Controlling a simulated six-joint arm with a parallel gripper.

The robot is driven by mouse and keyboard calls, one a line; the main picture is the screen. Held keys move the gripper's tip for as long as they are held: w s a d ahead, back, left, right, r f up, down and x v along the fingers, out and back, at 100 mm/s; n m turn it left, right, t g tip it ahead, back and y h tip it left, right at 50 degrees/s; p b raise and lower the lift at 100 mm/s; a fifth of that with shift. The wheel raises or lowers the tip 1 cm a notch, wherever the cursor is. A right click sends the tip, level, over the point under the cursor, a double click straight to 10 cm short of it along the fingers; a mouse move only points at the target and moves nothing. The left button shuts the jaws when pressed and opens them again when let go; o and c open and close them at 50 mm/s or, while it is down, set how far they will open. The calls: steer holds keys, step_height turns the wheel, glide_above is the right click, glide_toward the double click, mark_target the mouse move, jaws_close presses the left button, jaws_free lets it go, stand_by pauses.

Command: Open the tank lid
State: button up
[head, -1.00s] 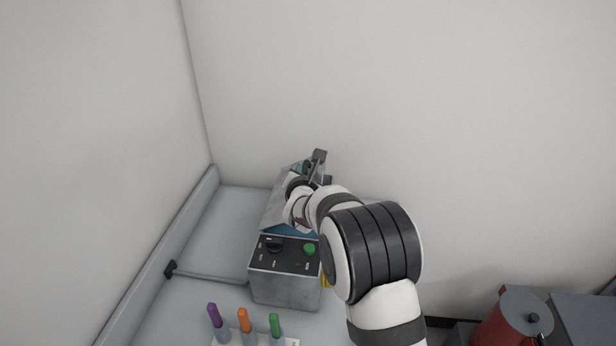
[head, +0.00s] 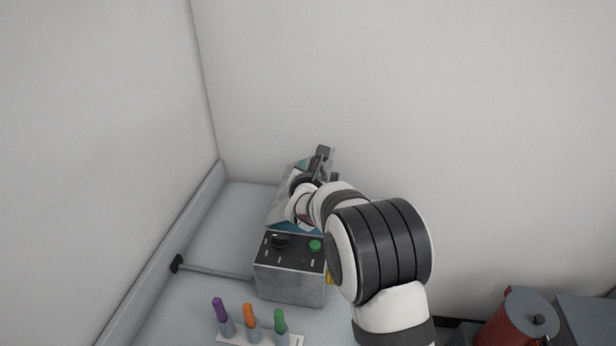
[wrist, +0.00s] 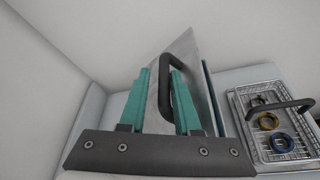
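The tank (head: 290,283) is a grey metal box with a dark control panel, left of my arm in the head view. Its metal lid (head: 282,207) is raised at a steep tilt, with blue showing below it. The lid (wrist: 189,55) also stands up in the wrist view and carries a black loop handle (wrist: 165,80). My gripper (wrist: 160,70) has teal fingers, one on each side of the handle. I cannot tell whether they press on it. In the head view my gripper (head: 321,165) is at the lid, and my wrist partly covers it.
A wire basket (wrist: 272,128) with coloured rings sits right of the lid in the wrist view. Purple, orange and green-topped items (head: 250,316) stand in front of the tank. A red canister (head: 515,325) is at lower right. Walls rise close behind and left.

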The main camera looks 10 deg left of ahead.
steer(key=v, duration=1.4)
steer(key=shift+s, duration=0.4)
steer(key=shift+r, duration=0.1)
